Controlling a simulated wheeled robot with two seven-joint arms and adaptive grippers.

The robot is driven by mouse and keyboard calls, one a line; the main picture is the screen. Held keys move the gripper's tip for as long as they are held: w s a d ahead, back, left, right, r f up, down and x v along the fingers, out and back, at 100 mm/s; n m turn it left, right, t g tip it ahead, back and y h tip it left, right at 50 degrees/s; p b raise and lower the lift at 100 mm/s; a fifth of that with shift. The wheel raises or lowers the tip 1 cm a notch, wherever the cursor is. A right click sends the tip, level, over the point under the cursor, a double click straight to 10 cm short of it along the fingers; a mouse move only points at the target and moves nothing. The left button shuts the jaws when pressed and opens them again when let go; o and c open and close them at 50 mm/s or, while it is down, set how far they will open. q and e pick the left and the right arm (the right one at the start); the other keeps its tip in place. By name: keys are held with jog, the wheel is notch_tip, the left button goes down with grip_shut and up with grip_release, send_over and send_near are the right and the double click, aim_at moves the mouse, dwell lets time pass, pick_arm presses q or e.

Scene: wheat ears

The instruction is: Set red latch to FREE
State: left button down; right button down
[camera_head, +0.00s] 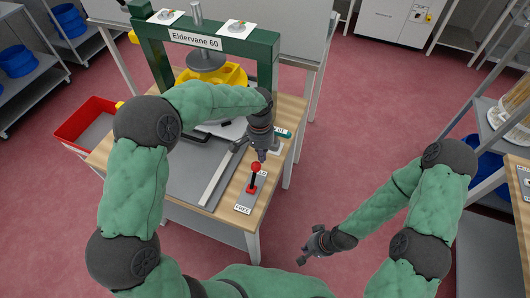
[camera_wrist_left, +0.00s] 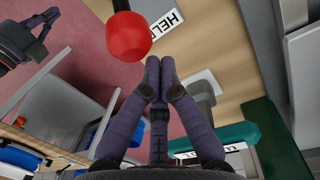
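The red latch (camera_head: 255,167) is a red-knobbed lever on a grey plate at the bench's right side. Its knob sits farther from the FREE label (camera_head: 242,209) than its red base does. In the left wrist view the red knob (camera_wrist_left: 128,38) is close, with the partly hidden HELD label (camera_wrist_left: 170,20) beside it. My left gripper (camera_head: 262,157) is just beyond the knob, on the HELD side. Its fingertips (camera_wrist_left: 159,62) are together with nothing between them, and appear apart from the knob. My right gripper (camera_head: 308,254) is empty and low, clear of the bench, its fingers apart.
A green press frame (camera_head: 195,40) marked Eldervane 60 stands at the back of the wooden bench (camera_head: 226,212). A yellow part (camera_head: 232,75) sits in it. A red bin (camera_head: 76,124) is at left. Shelves stand at both sides. The red floor right of the bench is open.

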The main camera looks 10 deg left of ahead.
pick_arm(q)
jog(key=shift+s+a+r, duration=0.1)
jog(key=shift+s, duration=0.2)
dwell(0.4)
jog(key=shift+s+r+t, duration=0.2)
jog(key=shift+r+t, duration=0.05)
jog(key=shift+t, duration=0.05)
